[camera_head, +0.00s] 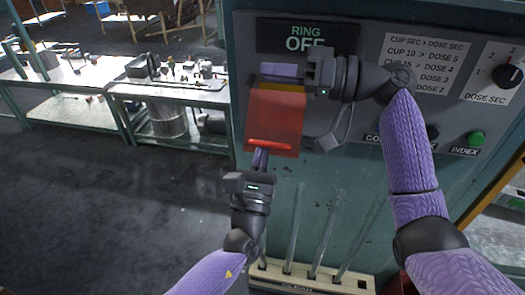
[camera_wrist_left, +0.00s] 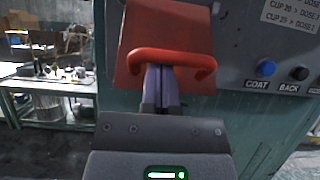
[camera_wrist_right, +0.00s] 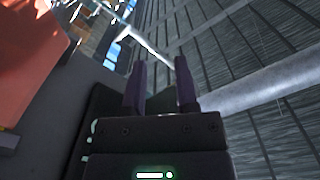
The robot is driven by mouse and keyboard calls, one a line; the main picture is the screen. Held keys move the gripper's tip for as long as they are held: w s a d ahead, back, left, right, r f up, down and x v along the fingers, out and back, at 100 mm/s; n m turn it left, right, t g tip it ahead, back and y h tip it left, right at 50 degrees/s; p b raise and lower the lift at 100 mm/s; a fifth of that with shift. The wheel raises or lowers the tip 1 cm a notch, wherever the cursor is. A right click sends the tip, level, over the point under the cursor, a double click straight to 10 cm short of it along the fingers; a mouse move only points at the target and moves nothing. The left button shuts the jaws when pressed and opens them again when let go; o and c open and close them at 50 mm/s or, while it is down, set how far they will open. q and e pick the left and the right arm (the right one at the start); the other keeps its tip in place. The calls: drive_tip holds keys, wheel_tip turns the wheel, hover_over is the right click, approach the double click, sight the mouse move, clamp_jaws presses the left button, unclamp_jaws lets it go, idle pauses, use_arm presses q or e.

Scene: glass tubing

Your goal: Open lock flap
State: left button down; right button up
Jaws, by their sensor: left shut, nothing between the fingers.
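The lock flap is a red plate (camera_head: 275,118) with a raised red bar handle (camera_head: 270,145) along its lower edge, on the front of the green machine. The flap and its handle (camera_wrist_left: 168,56) also show in the left wrist view. My left gripper (camera_head: 260,158) is below the flap, pointing up. Its fingers (camera_wrist_left: 162,88) are together, with their tips at the handle; I cannot tell whether they touch it. My right gripper (camera_head: 279,71) reaches from the right across the top of the flap. Its fingers (camera_wrist_right: 161,85) are apart, with nothing seen between them.
A "RING OFF" display (camera_head: 305,38) is above the flap. A dose knob (camera_head: 508,76) and a green index button (camera_head: 476,138) are at right. Glass tubes stand in a rack (camera_head: 300,280) below. Work tables (camera_head: 170,90) stand at left; floor there is clear.

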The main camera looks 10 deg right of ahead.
drive_tip(key=shift+o, duration=0.7)
drive_tip(key=shift+d, duration=0.1)
